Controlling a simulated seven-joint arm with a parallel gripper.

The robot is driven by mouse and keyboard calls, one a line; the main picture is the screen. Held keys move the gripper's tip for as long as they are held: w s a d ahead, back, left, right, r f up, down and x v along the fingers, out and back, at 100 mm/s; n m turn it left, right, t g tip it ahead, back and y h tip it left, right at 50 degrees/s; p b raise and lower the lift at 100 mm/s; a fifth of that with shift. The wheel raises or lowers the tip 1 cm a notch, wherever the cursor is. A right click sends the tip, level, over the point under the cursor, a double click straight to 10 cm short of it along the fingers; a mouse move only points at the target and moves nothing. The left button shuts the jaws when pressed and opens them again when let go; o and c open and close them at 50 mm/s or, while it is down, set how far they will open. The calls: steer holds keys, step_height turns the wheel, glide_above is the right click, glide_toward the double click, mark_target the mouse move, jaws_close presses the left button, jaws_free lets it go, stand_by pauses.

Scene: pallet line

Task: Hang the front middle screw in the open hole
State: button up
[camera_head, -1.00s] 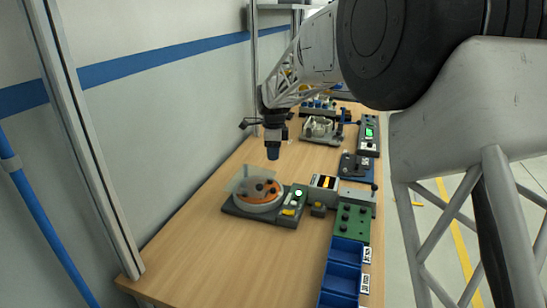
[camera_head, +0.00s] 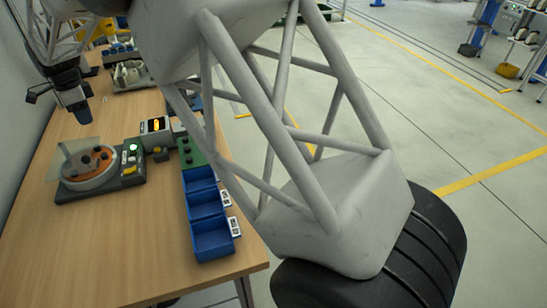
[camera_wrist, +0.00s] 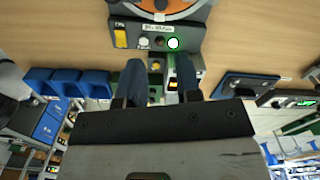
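A round fixture with an orange disc (camera_head: 98,160) stands on a dark base on the table. Dark knob-like pieces sit on the disc, and a clear shield stands at its left. I cannot make out which hole is open. A green block (camera_head: 196,158) with dark knob-like screws stands right of the fixture, partly behind my arm. I cannot single out the front middle screw. My gripper (camera_head: 76,108) hangs above the table, behind the fixture. In the wrist view, its two blue-tipped fingers (camera_wrist: 160,70) are apart with nothing held between them; the orange disc (camera_wrist: 168,8) shows at the top edge.
Blue bins (camera_head: 211,240) line the table's right edge, in front of the green block. A box with a yellow-and-black display (camera_head: 155,127) stands beside the fixture. More fixtures (camera_head: 135,75) stand farther back. The front left of the wooden table (camera_head: 90,245) is clear.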

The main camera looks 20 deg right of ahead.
steer(key=s+d+r+n, duration=0.2)
steer(key=s+d+r, duration=0.3)
steer(key=d, duration=0.5)
steer(key=s+d+r+n+t, duration=0.1)
steer(key=s+d+r+n, duration=0.15)
steer(key=s+d, duration=0.6)
steer(key=s+d+r+n, duration=0.3)
steer(key=s+d, duration=0.1)
steer(key=d, duration=0.7)
steer(key=s+d+f+n, duration=0.1)
steer(key=s+d+n, duration=0.1)
steer(key=s+d, duration=0.3)
steer(key=s+d+f+n+t, duration=0.1)
steer(key=s+d, duration=0.5)
steer(key=s, duration=0.7)
steer(key=s+d+f+n, duration=0.3)
steer(key=s+d+n, duration=0.1)
steer(key=s, duration=0.6)
steer(key=shift+d+f+t, duration=0.25)
steer(key=shift+d+t, duration=0.05)
steer(key=shift+d, duration=0.4)
steer(key=shift+w, duration=0.1)
